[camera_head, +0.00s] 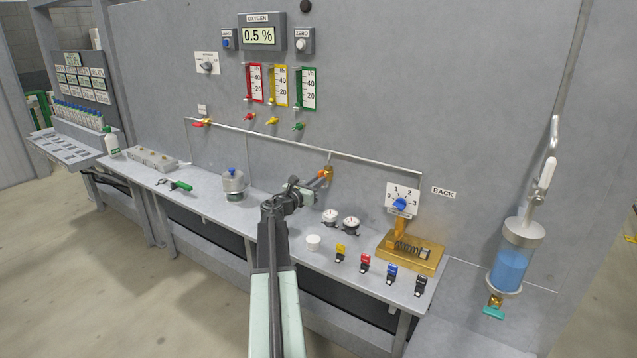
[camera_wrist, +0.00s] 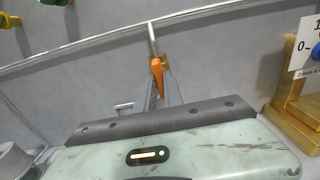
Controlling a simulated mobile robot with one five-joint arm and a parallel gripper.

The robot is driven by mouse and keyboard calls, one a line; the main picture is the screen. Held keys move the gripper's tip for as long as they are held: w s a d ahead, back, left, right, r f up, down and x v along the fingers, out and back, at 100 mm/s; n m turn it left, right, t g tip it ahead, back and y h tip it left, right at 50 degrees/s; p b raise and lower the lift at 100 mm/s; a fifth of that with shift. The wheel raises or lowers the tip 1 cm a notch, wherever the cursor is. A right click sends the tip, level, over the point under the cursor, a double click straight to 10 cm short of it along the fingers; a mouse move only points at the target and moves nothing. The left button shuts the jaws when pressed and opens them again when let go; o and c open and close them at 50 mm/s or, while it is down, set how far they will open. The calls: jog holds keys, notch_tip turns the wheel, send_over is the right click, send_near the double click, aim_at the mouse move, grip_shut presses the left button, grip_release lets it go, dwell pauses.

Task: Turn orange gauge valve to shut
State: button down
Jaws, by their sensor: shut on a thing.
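The orange gauge valve (camera_head: 324,174) sits on a brass fitting below the thin pipe along the grey wall panel. In the wrist view its orange handle (camera_wrist: 157,66) stands near upright at the end of a short pipe. My gripper (camera_head: 312,187) is at the valve, with its fingers (camera_wrist: 160,88) shut on the orange handle. The fingers hide the lower part of the handle.
The bench below holds a steel pot (camera_head: 233,184), two round gauges (camera_head: 350,223), a white cap (camera_head: 313,242) and several coloured clips. A brass stand (camera_head: 411,251) with a blue dial (camera_head: 400,204) is to the right. The wall pipe (camera_head: 300,144) runs just above.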

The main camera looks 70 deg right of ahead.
jog(key=m, duration=0.4)
jog(key=shift+m, duration=0.3)
jog(key=m, duration=0.4)
jog(key=shift+m, duration=0.3)
jog(key=m, duration=0.4)
jog(key=shift+m, duration=0.3)
